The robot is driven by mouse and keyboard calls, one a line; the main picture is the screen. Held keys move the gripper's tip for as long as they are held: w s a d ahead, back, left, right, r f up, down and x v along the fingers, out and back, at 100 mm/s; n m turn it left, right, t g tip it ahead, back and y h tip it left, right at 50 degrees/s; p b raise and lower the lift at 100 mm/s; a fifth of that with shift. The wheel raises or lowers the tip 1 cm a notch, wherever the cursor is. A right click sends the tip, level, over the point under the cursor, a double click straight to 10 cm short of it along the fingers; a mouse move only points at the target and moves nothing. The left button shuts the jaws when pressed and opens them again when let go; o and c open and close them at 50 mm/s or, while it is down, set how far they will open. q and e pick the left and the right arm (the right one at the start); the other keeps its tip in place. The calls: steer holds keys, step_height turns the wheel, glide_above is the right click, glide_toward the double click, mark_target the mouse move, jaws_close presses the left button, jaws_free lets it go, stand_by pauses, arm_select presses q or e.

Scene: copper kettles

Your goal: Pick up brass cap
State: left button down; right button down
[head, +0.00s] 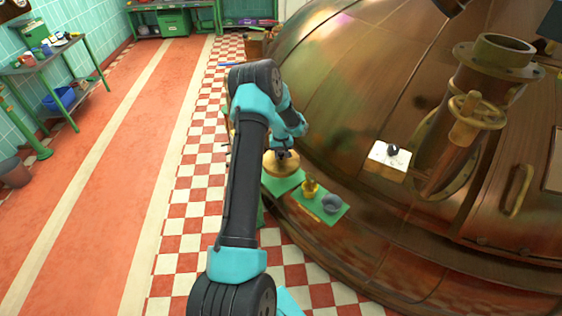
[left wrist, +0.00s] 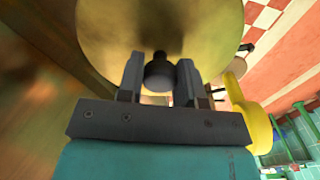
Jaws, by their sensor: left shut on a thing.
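The brass cap (head: 277,173) is a round, golden disc at the side of the copper kettle, over or just behind a green mat (head: 284,185). It fills the top of the left wrist view (left wrist: 160,25), with a dark round knob (left wrist: 160,76) at its middle. My left gripper (head: 285,153) is above the cap. In the left wrist view its two fingers (left wrist: 162,72) stand on both sides of the knob, shut on it. I cannot tell whether the cap touches the surface below. My right gripper is not in view.
The red floor (head: 120,120) at left is open.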

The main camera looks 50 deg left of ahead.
arm_select(q)
steer(key=shift+r, duration=1.45)
